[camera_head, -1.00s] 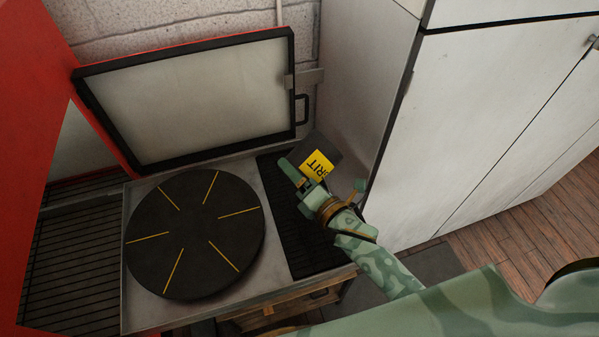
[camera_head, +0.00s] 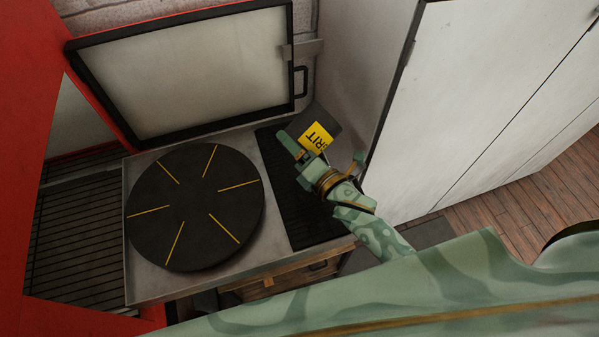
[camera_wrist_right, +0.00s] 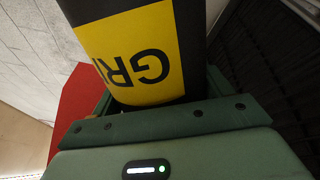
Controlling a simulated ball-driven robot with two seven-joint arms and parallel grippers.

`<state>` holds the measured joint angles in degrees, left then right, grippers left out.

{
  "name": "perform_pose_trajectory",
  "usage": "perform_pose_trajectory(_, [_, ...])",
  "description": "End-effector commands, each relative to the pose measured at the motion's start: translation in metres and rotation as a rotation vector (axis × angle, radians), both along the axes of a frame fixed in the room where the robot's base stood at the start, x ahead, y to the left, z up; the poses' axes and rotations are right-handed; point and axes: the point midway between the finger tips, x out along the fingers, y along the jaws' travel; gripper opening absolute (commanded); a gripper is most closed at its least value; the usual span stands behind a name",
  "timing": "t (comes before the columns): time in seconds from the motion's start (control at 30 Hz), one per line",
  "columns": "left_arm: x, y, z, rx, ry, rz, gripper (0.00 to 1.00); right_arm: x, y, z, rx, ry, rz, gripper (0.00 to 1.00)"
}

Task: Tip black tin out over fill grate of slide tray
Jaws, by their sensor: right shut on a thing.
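The black tin (camera_head: 330,118) has a yellow label with the letters "RIT" showing. My right gripper (camera_head: 302,150) is shut on it, over the right part of the tray. In the right wrist view the tin (camera_wrist_right: 195,25) fills the space between the fingers, its label reading "GR" upside down. The tin looks tilted in the head view; its mouth and any contents are hidden. The slide tray (camera_head: 148,285) is a grey metal tray with a black slatted grate (camera_head: 310,225) along its right side, partly under my right gripper. My left gripper is not in view.
A black turntable (camera_head: 195,225) with yellow lines fills the tray's middle. A black-framed lid (camera_head: 185,75) stands raised behind it. A white cabinet (camera_head: 470,100) stands close on the right, and a red panel (camera_head: 30,130) on the left.

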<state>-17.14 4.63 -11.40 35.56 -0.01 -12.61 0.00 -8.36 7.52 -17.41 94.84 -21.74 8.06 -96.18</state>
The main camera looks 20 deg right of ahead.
Motion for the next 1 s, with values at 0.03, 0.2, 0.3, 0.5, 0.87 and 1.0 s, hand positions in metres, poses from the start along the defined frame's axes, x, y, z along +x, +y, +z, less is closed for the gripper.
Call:
perform_pose_trajectory(0.03, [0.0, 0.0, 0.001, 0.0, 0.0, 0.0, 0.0, 0.0, 0.0, 0.001, 0.004, 0.001, 0.0, 0.07])
perform_pose_trajectory(0.2, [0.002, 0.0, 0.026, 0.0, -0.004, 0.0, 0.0, 0.0, 0.0, 0.016, 0.207, 0.078, 0.0, 0.07])
perform_pose_trajectory(0.3, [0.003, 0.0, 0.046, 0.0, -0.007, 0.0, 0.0, 0.0, 0.0, 0.025, 0.422, 0.161, 0.0, 0.07])
perform_pose_trajectory(0.5, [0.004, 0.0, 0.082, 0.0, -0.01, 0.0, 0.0, 0.0, 0.0, 0.041, 0.861, 0.327, 0.0, 0.07])
perform_pose_trajectory(0.87, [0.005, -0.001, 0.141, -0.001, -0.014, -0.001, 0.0, 0.0, 0.0, 0.071, 1.741, 0.662, 0.0, 0.07])
perform_pose_trajectory(1.0, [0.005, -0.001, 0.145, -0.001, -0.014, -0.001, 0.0, 0.0, 0.0, 0.072, 1.914, 0.726, 0.001, 0.07])
